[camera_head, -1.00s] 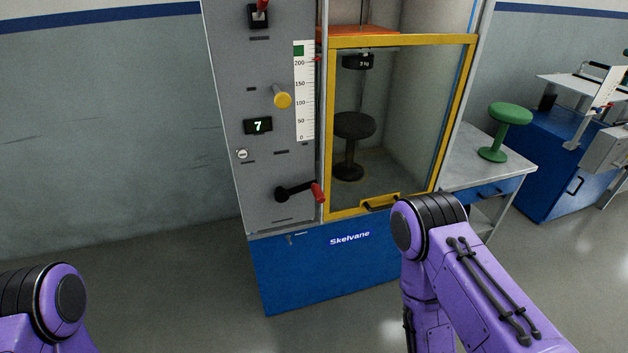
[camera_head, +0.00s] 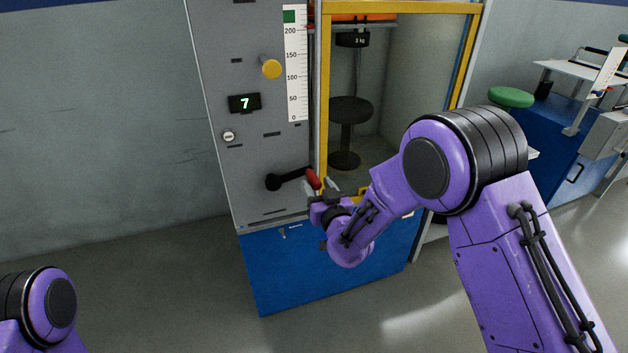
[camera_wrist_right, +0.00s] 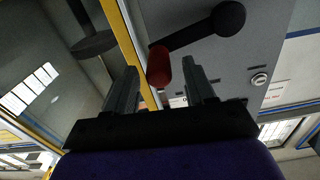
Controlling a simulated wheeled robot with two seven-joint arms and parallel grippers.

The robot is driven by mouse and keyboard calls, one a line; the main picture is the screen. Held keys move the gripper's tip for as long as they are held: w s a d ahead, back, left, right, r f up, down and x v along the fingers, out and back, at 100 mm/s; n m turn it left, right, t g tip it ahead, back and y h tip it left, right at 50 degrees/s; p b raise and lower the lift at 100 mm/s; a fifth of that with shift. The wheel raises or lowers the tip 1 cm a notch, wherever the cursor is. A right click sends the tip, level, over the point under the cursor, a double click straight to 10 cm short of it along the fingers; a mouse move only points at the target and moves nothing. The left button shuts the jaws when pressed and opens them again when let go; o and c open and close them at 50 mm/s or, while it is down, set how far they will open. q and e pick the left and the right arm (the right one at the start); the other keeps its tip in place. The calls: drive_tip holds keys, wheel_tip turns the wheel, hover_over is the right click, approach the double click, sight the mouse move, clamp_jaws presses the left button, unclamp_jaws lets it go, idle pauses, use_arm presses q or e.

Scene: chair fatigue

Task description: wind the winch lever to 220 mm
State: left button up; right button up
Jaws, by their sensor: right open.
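The winch lever (camera_head: 290,180) is a black crank with a red grip on the grey panel, its arm pointing right and slightly up in the head view. In the right wrist view the lever's red grip (camera_wrist_right: 159,66) lies just beyond and between the fingertips. My right gripper (camera_head: 320,183) is open at the red grip; it also shows in the right wrist view (camera_wrist_right: 160,75). I cannot tell whether the fingers touch the grip. The white scale (camera_head: 296,70) has a green mark at its top. My left gripper is not in view; only my left arm shows.
A yellow-framed door (camera_head: 324,100) stands right of the panel, with a black stool (camera_head: 350,110) and a 3 kg weight (camera_head: 352,40) inside. A green stool (camera_head: 510,97) stands at right.

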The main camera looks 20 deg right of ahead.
sight(314, 180)
drive_tip(key=shift+w, duration=1.85)
clamp_jaws()
wheel_tip(314, 180, down, 4)
drive_tip(key=m+b, duration=0.2)
drive_tip(key=m, duration=0.2)
drive_tip(key=shift+s+r, duration=0.1)
unclamp_jaws()
drive_tip(key=shift+r, duration=0.1)
